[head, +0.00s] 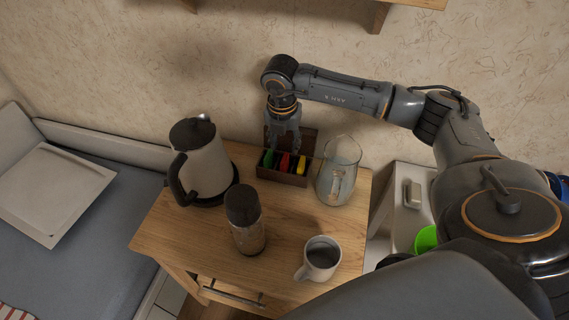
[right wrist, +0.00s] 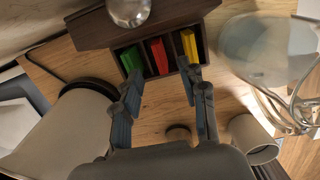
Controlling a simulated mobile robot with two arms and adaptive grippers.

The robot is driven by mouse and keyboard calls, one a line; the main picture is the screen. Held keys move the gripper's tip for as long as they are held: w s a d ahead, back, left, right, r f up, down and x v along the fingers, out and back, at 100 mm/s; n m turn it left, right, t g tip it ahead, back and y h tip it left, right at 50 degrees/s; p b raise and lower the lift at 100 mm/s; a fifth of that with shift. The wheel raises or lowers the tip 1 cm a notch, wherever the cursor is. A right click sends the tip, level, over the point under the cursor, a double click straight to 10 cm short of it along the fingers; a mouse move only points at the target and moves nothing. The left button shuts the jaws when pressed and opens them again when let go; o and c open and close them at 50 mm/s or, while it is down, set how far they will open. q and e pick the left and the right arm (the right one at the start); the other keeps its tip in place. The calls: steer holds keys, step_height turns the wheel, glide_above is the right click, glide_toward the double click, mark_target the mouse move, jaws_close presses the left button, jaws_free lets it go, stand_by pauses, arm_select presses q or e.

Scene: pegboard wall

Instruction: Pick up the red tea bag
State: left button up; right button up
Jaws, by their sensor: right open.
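The red tea bag (head: 284,162) stands in the middle compartment of a dark wooden tea box (head: 281,179) at the back of the small table. In the right wrist view the red tea bag (right wrist: 159,56) sits between a green tea bag (right wrist: 131,60) and a yellow tea bag (right wrist: 189,45). My right gripper (head: 286,146) is above the box, pointing down. In the right wrist view its open fingers (right wrist: 162,85) are spread on either side of the red tea bag, with nothing between them. My left gripper is not in view.
A kettle (head: 206,165) stands left of the box and a glass pitcher (head: 338,172) close on its right. A dark-topped jar (head: 246,224) and a grey mug (head: 319,259) stand in front on the wooden table (head: 185,235). The table's left front is clear.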

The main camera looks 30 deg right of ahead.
mark_target(284, 158)
steer(key=shift+f, duration=0.65)
step_height(284, 158, down, 4)
steer(key=shift+w+r+p, duration=0.1)
steer(key=shift+r+p, duration=0.1)
steer(key=shift+p, duration=0.35)
steer(key=shift+d+f, duration=0.1)
steer(key=shift+f, duration=0.2)
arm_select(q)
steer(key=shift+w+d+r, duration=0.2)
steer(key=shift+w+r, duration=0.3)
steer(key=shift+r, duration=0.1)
arm_select(e)
steer(key=c, duration=0.8)
